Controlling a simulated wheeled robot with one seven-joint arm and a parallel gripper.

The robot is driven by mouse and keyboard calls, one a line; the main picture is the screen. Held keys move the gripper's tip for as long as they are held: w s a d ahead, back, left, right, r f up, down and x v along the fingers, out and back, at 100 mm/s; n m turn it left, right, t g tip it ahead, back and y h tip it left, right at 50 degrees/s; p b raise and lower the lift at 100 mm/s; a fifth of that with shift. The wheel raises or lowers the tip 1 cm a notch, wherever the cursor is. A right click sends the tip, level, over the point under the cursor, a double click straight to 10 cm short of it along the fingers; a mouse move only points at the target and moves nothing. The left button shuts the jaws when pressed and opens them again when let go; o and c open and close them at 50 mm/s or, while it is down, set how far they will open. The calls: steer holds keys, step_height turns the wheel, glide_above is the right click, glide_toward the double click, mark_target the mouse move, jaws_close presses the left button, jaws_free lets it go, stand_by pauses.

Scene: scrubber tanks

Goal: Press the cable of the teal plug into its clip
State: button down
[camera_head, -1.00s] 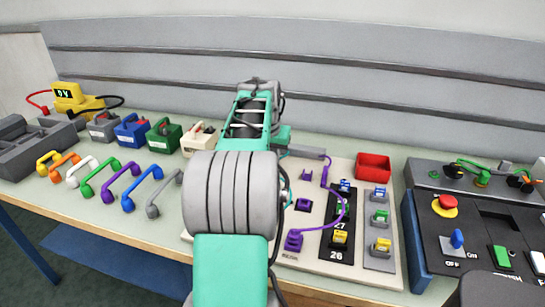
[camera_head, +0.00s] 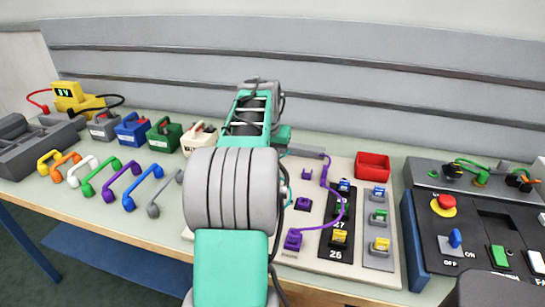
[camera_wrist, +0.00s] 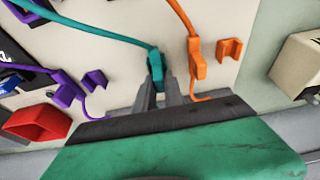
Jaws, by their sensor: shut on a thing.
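In the wrist view my gripper (camera_wrist: 156,90) is shut on the teal plug's cable end (camera_wrist: 155,63), a teal piece standing between the fingertips. The teal cable (camera_wrist: 95,27) runs from it to the upper left, slack and curved. The teal clip cannot be made out; the fingers or the teal piece may hide it. In the head view my arm covers the gripper and most of that part of the pale board (camera_head: 350,272). Only a short bit of teal cable shows just right of the arm.
An orange cable piece (camera_wrist: 197,62) and orange clip (camera_wrist: 230,49) are close right of my fingers. A purple clip (camera_wrist: 95,80) and purple cable piece (camera_wrist: 68,94) are to the left. A red bin (camera_head: 373,167) stands at the board's far edge. A control box (camera_head: 470,235) is right.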

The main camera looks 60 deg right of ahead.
steer(key=shift+s+a+f+y, duration=0.1)
steer(key=shift+a+f, duration=0.1)
steer(key=shift+f, duration=0.4)
steer(key=shift+s+a+f+y, duration=0.1)
steer(key=shift+a+f, duration=0.05)
steer(key=shift+f, duration=0.5)
steer(key=shift+s+a+f+y, duration=0.1)
steer(key=shift+a+f, duration=0.1)
steer(key=shift+f, duration=0.4)
steer(key=shift+r, duration=0.2)
steer(key=c, duration=1.4)
jaws_free()
steer(key=shift+c, duration=0.2)
steer(key=r+p, duration=0.2)
steer(key=r, duration=0.1)
steer(key=r+p, duration=0.2)
steer(key=r, duration=0.1)
steer(key=r+p, duration=0.3)
steer(key=shift+w+d+r, duration=0.1)
steer(key=shift+w+d, duration=0.1)
steer(key=shift+d, duration=0.15)
